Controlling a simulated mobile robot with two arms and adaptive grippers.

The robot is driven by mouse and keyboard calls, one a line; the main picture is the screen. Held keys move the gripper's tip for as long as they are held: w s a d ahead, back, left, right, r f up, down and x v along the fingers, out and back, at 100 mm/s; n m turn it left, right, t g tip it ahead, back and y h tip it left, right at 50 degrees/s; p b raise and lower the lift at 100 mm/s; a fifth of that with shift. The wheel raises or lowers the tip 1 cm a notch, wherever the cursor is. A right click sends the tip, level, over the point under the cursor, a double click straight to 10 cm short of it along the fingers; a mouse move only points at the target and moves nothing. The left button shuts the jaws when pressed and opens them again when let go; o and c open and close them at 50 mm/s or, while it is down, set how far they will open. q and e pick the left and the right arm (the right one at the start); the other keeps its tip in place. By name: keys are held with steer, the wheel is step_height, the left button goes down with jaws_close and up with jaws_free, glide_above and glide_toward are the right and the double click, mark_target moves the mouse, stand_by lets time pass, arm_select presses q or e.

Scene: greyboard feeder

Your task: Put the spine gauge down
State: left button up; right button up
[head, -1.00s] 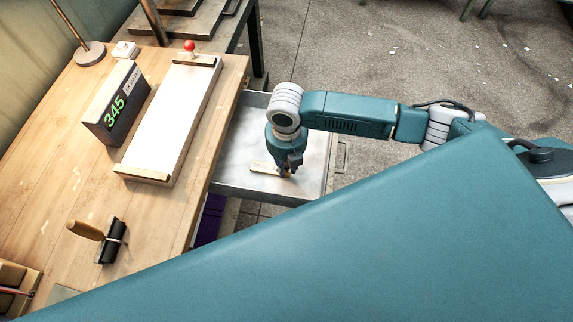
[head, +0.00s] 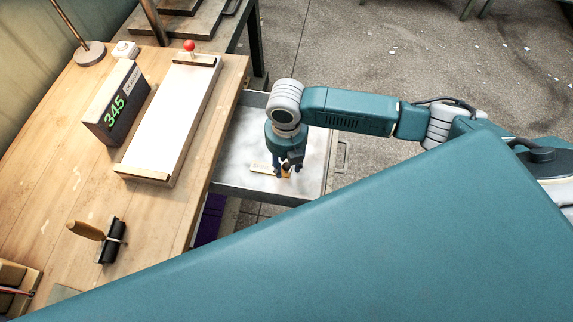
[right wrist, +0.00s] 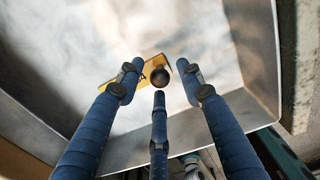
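The spine gauge (head: 262,169) is a pale yellow strip lying in the open metal drawer. In the right wrist view the gauge (right wrist: 112,85) shows as a yellow strip with a dark round knob (right wrist: 160,77). It appears to lie flat on the drawer floor. My right gripper (head: 287,172) points down into the drawer over the gauge's right end. In the right wrist view its blue fingers (right wrist: 160,76) stand spread around the knob, with gaps beside it. Part of the gauge is hidden by the fingers. My left gripper is not in view.
The grey drawer (head: 232,190) has raised walls close around the gripper. Open floor lies right of the drawer.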

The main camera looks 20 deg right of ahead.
step_height(320, 180, up, 10)
steer(key=shift+r, duration=0.25)
stand_by(0.6)
